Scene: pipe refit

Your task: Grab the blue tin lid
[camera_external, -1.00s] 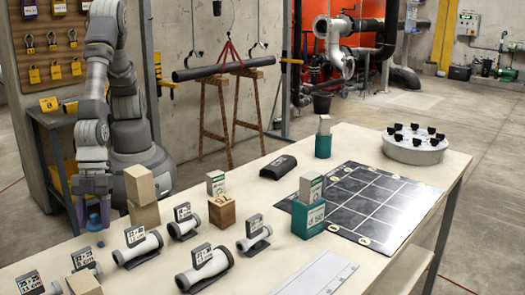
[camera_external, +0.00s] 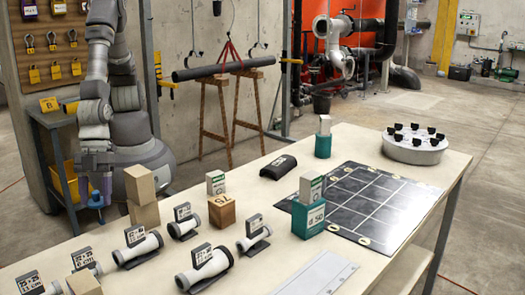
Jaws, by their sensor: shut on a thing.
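The blue tin lid (camera_external: 96,201) is at the far left of the table, a small blue piece with a narrower top and a wider lower rim. My gripper (camera_external: 97,190) points straight down, with its fingers on either side of the lid's upper part. It is shut on the lid and holds it, apparently a little above the table. The fingers cover part of the lid. The tin itself cannot be made out.
Stacked wooden blocks (camera_external: 141,190) stand close to the right of my gripper. Several white pipe pieces with label plates, such as one pipe piece (camera_external: 138,249), lie in front. A dark gridded mat (camera_external: 375,205) and a round grey holder (camera_external: 412,150) are farther right.

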